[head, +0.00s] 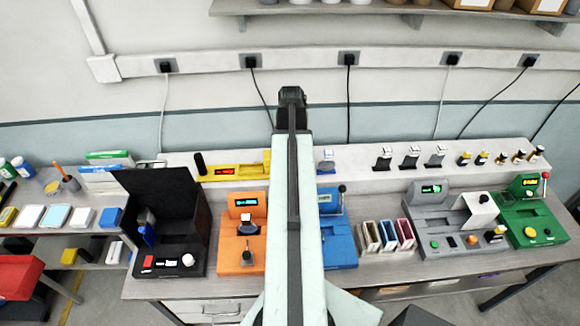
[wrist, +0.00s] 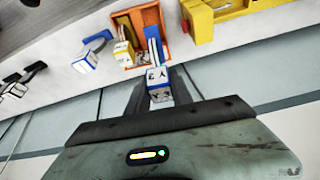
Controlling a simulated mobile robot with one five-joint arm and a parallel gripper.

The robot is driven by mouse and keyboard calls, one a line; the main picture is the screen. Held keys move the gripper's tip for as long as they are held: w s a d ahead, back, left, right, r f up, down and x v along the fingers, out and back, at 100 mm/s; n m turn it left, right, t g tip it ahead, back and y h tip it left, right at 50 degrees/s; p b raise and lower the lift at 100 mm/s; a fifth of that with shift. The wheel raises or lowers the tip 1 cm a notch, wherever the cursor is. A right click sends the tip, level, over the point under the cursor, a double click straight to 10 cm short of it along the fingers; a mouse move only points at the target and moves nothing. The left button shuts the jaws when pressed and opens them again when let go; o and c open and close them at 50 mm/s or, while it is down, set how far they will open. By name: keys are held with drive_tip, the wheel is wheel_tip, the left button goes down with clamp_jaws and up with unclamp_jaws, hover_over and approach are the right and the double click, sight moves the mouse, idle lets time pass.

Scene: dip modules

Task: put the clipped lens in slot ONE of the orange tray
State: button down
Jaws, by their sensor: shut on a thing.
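In the wrist view, my gripper (wrist: 160,92) is shut on a small white block with blue edges and dark marks (wrist: 159,82), which I take as the clipped lens. A blue upright piece (wrist: 153,45) shows just beyond it, in line with the orange tray; I cannot tell whether it belongs to the held lens. The orange tray (wrist: 178,46) lies just ahead of the fingertips. A white piece with yellow edges (wrist: 124,55) stands at its left part. Slot labels cannot be read. In the head view, my arm hides the tray, gripper and held lens.
A blue-and-white clipped piece (wrist: 88,58) stands left of the tray, and dark-clipped ones further left. A yellow tray (wrist: 222,14) sits close on the right. In the head view, an orange machine (head: 232,258) and a blue machine (head: 342,250) flank my arm.

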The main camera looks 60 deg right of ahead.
wheel_tip(320, 180, down, 10)
drive_tip(key=b, duration=0.8)
drive_tip(key=shift+r+b, duration=0.15)
drive_tip(key=shift+b, duration=0.2)
drive_tip(key=shift+r, duration=0.2)
drive_tip(key=shift+f, duration=0.2)
drive_tip(key=c, duration=1.1)
unclamp_jaws()
drive_tip(key=shift+c, duration=0.2)
drive_tip(key=shift+r, duration=0.15)
drive_tip(key=p+v, duration=1.1)
drive_tip(key=v, duration=0.1)
drive_tip(key=shift+w, duration=0.1)
